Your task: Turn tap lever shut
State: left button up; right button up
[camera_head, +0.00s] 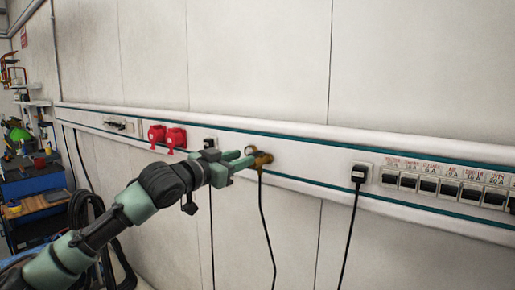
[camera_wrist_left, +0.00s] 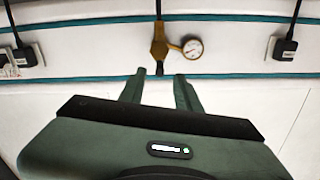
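The brass tap (camera_head: 263,159) sits on the white wall rail. In the left wrist view the tap (camera_wrist_left: 158,46) shows a dark tip (camera_wrist_left: 160,69) pointing toward my gripper; I cannot tell for sure whether this tip is the lever. My left gripper (camera_head: 246,159) reaches to the tap from the left. In the left wrist view my left gripper (camera_wrist_left: 158,80) has its two green fingers apart, with nothing between them. The dark tip lies just beyond the gap, roughly centred on it. Contact cannot be told. My right gripper is not in view.
A round gauge (camera_wrist_left: 192,49) is attached beside the tap. A black cable (camera_head: 265,225) hangs below the tap. Red sockets (camera_head: 176,138) are to the left, a black plug (camera_head: 358,175) and a row of breakers (camera_head: 448,187) to the right. A blue cart (camera_head: 33,184) stands far left.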

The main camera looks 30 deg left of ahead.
aim_at(256, 154)
pick_arm(q)
jog(key=w+p, duration=0.2)
jog(key=w, duration=0.3)
jog(key=shift+w+d+r+p, duration=0.15)
jog(key=shift+d+p, duration=0.1)
jog(key=shift+p, duration=0.15)
jog(key=shift+w+f, duration=0.2)
jog(key=shift+w, duration=0.05)
jog(key=shift+s, duration=0.1)
grip_shut()
